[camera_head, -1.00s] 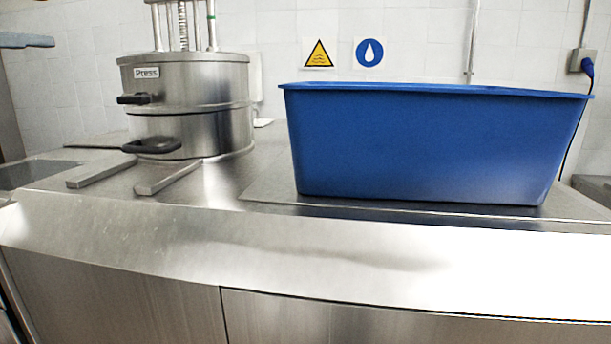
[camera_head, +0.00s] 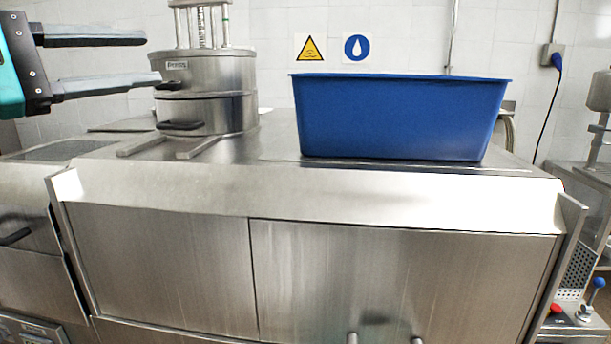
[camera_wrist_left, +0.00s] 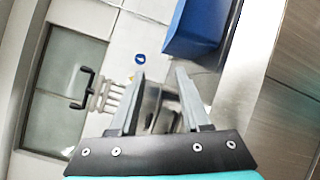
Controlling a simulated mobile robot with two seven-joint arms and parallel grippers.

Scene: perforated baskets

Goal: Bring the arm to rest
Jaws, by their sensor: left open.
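My left gripper (camera_head: 146,58) comes in at the upper left of the head view. Its two grey fingers point right and stand apart, with nothing between them. In the picture its fingertips lie near the left side of the steel press. In the left wrist view the open fingers (camera_wrist_left: 160,78) also show empty, with the press (camera_wrist_left: 158,112) seen beyond them. My right gripper does not show in any view.
A steel press (camera_head: 215,80) stands on the steel counter (camera_head: 300,195). A blue bin (camera_head: 400,120) stands on the counter to its right. Steel equipment (camera_head: 580,240) with knobs stands at the right edge. The space before the counter looks clear.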

